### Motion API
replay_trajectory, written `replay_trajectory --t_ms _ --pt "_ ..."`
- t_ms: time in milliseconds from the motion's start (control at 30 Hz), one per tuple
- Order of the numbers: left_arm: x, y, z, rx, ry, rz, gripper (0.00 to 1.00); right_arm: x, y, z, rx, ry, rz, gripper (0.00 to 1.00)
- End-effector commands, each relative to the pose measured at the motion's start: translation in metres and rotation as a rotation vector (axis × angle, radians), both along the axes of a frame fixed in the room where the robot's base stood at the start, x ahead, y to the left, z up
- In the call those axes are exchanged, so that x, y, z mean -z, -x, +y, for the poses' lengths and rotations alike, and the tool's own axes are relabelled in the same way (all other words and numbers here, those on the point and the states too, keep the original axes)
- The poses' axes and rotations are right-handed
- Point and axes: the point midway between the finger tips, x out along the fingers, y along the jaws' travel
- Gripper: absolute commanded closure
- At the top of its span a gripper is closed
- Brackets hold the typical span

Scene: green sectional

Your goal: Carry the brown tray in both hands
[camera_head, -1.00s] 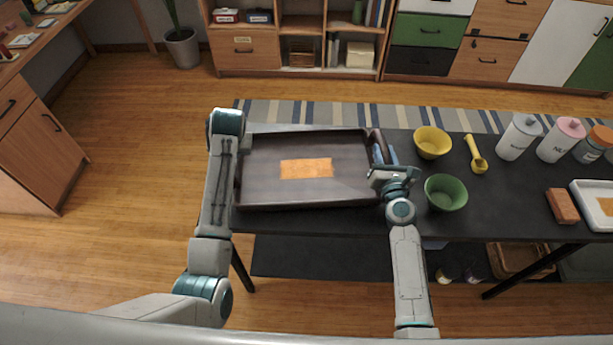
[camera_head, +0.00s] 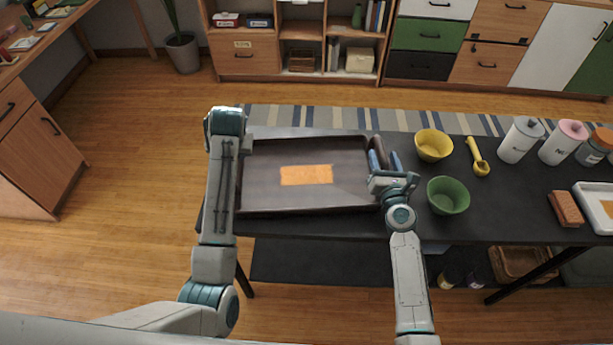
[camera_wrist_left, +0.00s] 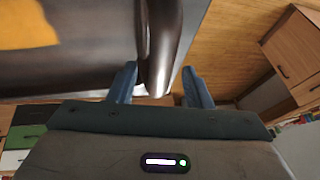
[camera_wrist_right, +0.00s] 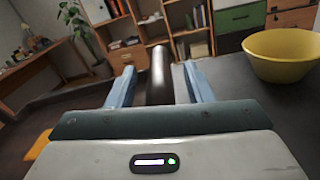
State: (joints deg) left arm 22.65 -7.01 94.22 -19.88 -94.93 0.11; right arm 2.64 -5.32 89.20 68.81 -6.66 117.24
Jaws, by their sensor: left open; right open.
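The brown tray (camera_head: 270,160), dark with an orange patch on its floor, lies flat on the black table at its left end. My right gripper (camera_head: 385,160) is open at the tray's right side. In the right wrist view its blue fingers stand apart on either side of the dark handle (camera_wrist_right: 159,75). My left gripper is hidden behind its wrist at the tray's left edge in the head view. In the left wrist view the left gripper (camera_wrist_left: 160,88) is open, its fingers on either side of the tray's handle (camera_wrist_left: 165,50).
A yellow bowl (camera_head: 433,145) and a green bowl (camera_head: 447,195) stand just right of my right gripper. A yellow scoop (camera_head: 478,156), bottles (camera_head: 520,140), a brick-like block (camera_head: 566,208) and a white tray (camera_head: 592,207) lie farther right. Floor is clear left of the table (camera_head: 490,215).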

Motion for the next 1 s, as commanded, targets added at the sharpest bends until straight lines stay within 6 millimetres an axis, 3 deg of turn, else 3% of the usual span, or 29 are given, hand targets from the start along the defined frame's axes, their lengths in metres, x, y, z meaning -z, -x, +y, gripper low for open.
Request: replay_trajectory --t_ms 100,300,567,667,1000 --pt "-0.025 0.009 -0.007 0.000 0.003 -0.004 0.55 0.000 0.000 0.000 0.000 0.000 0.000 0.53" --pt "-0.058 0.023 -0.015 0.001 0.003 -0.003 0.55 0.000 0.000 0.000 0.000 0.000 0.000 0.53" --pt "-0.073 0.029 -0.019 0.001 0.002 0.000 0.55 0.001 0.005 -0.001 0.000 0.001 0.001 0.53" --pt "-0.073 0.030 -0.018 0.001 0.002 0.001 0.55 0.001 0.017 -0.002 0.001 0.001 0.002 0.53" --pt "-0.073 0.029 -0.018 0.000 0.001 0.001 0.55 0.001 0.086 -0.010 0.000 -0.001 0.002 0.53"
